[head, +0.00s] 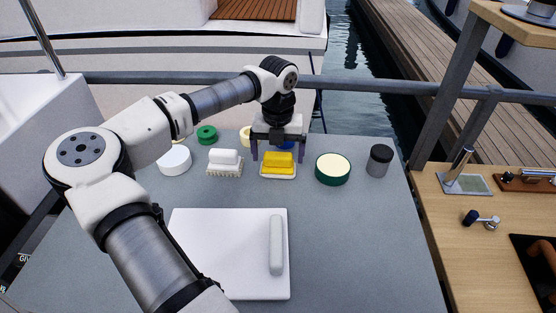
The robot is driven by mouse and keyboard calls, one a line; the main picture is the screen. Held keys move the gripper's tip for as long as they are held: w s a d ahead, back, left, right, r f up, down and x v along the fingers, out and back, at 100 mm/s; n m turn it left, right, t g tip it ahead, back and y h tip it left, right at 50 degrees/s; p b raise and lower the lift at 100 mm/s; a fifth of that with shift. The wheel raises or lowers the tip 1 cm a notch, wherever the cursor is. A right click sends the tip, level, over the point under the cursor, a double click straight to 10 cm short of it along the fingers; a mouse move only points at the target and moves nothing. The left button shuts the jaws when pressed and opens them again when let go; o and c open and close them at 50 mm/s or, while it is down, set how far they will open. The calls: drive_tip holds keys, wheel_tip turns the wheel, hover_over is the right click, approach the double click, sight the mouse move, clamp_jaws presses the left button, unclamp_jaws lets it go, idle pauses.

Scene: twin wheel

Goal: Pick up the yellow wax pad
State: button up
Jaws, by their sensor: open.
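The yellow wax pad (278,161) rests on a small white dish (278,176) near the back of the grey table. My gripper (278,155) hangs above and around it, pointing down. Its two dark fingers are apart, one to the left and one to the right of the pad. The left finger reaches about level with the pad's top. I cannot tell whether either finger touches the pad.
A brush with a white top (224,160) stands left of the pad, and a green-rimmed round tin (332,169) stands right. A dark-lidded jar (379,161) is further right. A white board (220,250) with a grey bar lies in front. Bare grey table (360,240) lies at right.

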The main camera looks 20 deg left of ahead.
sight(278, 154)
drive_tip(key=shift+f, duration=0.55)
drive_tip(key=c, duration=1.1)
drive_tip(key=shift+r, duration=0.1)
wheel_tip(278, 154, up, 20)
drive_tip(key=b, duration=0.2)
drive_tip(key=shift+b, duration=0.4)
drive_tip(key=o, duration=0.4)
drive_tip(key=shift+c, duration=1.3)
